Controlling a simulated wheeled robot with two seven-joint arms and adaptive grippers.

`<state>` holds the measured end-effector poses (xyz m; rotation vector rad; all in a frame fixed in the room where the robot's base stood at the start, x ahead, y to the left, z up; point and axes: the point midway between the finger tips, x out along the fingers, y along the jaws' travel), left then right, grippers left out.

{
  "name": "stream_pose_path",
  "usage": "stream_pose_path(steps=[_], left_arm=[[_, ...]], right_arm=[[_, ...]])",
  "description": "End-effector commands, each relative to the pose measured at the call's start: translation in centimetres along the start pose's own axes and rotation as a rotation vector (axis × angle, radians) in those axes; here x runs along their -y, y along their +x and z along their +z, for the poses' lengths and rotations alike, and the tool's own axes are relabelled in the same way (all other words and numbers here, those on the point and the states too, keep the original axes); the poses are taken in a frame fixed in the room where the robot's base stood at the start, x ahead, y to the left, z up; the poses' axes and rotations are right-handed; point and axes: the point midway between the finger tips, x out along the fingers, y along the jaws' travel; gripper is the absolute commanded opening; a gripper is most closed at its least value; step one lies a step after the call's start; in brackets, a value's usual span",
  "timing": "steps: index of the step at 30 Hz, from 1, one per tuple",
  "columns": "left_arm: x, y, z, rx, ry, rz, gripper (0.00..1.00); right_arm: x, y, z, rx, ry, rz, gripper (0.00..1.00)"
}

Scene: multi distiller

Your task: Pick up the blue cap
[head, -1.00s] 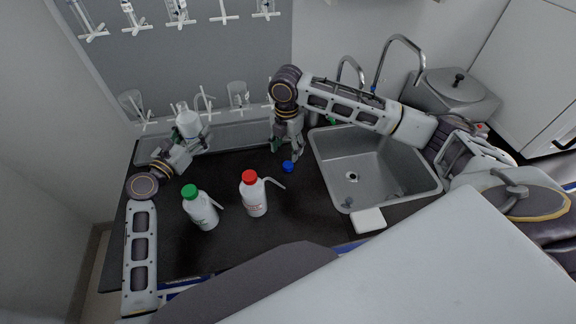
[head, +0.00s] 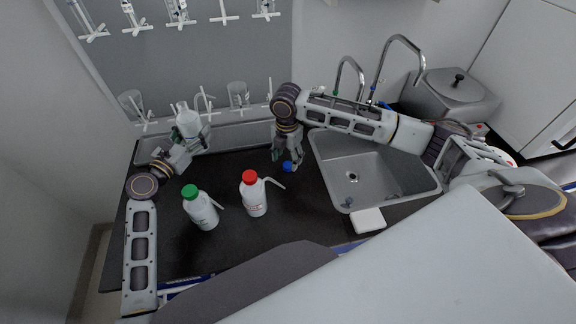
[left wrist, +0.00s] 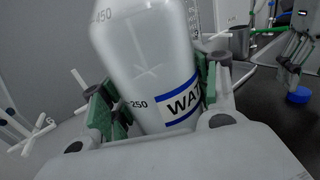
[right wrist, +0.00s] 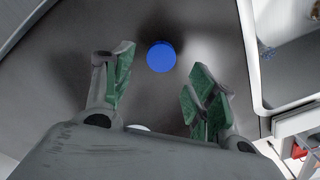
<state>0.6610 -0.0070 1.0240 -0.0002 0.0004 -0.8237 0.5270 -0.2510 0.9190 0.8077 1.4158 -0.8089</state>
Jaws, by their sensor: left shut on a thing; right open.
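The blue cap (head: 288,166) lies on the black worktop just left of the sink. In the right wrist view the blue cap (right wrist: 161,57) lies ahead of and between the fingers. My right gripper (head: 284,164) is open and points down over the cap; its fingers (right wrist: 158,85) stand either side, apart from the cap. My left gripper (head: 188,138) is shut on a white bottle (head: 187,121), held upright at the back left. In the left wrist view the bottle (left wrist: 150,60) bears a blue-banded label starting "WAT". The blue cap (left wrist: 298,95) also shows there at the right.
A green-capped bottle (head: 201,208) and a red-capped bottle (head: 253,194) with a side spout stand on the worktop (head: 240,240) in front. The sink (head: 400,190) lies to the right of the cap. Glassware and a drying rack stand along the back.

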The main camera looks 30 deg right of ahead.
Motion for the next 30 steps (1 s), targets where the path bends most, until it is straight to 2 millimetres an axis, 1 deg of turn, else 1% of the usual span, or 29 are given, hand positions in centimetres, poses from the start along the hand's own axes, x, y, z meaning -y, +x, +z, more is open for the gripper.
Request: stream_pose_path(steps=[1, 6, 12, 26, 27, 30], left_arm=[[0.0, 0.0, 0.3, 0.003, 0.001, 0.000, 0.47], [0.0, 0.0, 0.5, 0.003, 0.001, 0.000, 0.47], [0.0, 0.0, 0.5, 0.003, 0.001, 0.000, 0.47], [0.0, 0.0, 0.5, 0.003, 0.001, 0.000, 0.47], [0.0, 0.0, 0.5, 0.003, 0.001, 0.000, 0.47], [0.0, 0.0, 0.5, 0.003, 0.001, 0.000, 0.47]], right_arm=[[0.0, 0.5, 0.1, -0.001, 0.001, -0.001, 0.57], [-0.1, 2.4, 0.2, -0.001, 0.000, -0.002, 0.57], [-0.1, 3.7, 0.2, 0.001, 0.000, 0.000, 0.57], [-0.1, 3.9, 0.2, 0.000, 0.000, 0.000, 0.57], [-0.1, 3.9, 0.2, 0.000, 0.000, 0.000, 0.56], [-0.1, 3.9, 0.2, 0.000, 0.000, 0.000, 0.43]])
